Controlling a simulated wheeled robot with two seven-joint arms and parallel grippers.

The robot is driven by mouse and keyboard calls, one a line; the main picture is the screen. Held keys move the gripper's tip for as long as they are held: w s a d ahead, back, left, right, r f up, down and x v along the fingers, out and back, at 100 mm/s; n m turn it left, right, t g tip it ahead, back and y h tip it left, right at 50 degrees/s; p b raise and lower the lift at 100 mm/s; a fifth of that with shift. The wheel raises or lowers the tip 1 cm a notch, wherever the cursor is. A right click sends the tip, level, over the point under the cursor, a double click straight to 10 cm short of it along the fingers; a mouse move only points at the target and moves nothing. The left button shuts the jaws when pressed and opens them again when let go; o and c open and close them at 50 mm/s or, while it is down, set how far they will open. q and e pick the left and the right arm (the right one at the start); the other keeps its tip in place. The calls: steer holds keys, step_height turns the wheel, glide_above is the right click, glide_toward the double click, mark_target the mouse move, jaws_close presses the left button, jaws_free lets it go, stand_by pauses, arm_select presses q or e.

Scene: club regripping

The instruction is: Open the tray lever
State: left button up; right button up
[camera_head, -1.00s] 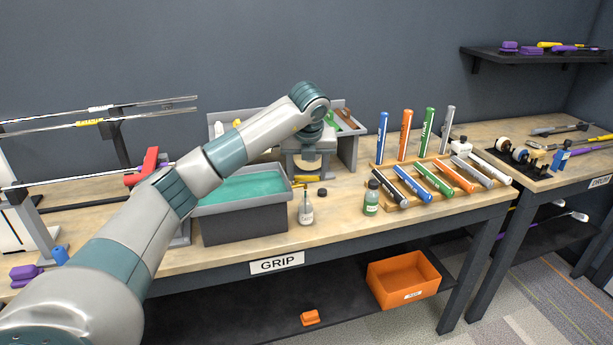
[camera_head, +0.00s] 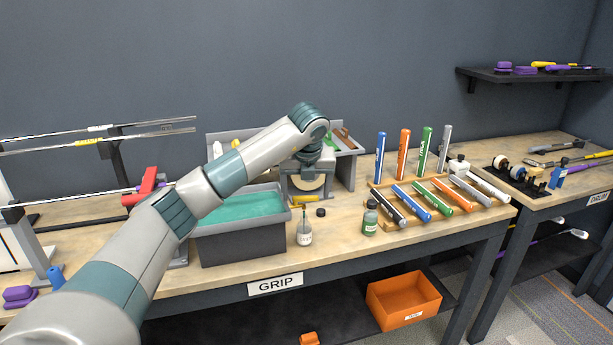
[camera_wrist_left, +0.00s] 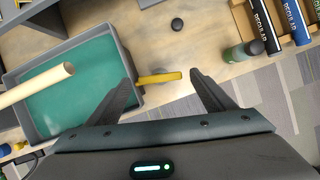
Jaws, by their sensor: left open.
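The grey tray (camera_head: 240,243) with teal liquid or lining stands on the bench. Its yellow lever (camera_head: 303,199) sticks out at the tray's right side. In the left wrist view the lever (camera_wrist_left: 160,77) points right from the tray's rim (camera_wrist_left: 128,62). My left gripper (camera_head: 307,186) is above the bench at the lever. In the left wrist view its two dark fingers (camera_wrist_left: 165,88) are spread apart, with the lever seen between them and no clear contact. My right gripper is out of view.
A cream rod (camera_wrist_left: 38,84) crosses above the tray in the wrist view. A clear bottle (camera_head: 304,232), a black cap (camera_head: 320,212) and a green bottle (camera_head: 370,220) stand nearby. A rack of coloured grips (camera_head: 425,200) is to the right. Clubs lie at the left.

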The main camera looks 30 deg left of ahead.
arm_select(q)
steer(key=shift+s+d+r, duration=0.1)
steer(key=shift+d+r, duration=0.05)
steer(key=shift+r, duration=0.3)
steer(key=b+v, duration=0.2)
steer(key=v, duration=1.4)
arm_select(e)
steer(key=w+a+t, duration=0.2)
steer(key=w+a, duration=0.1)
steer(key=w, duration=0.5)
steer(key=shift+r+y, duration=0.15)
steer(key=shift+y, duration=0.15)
arm_select(q)
steer(key=shift+s+d+r, duration=0.1)
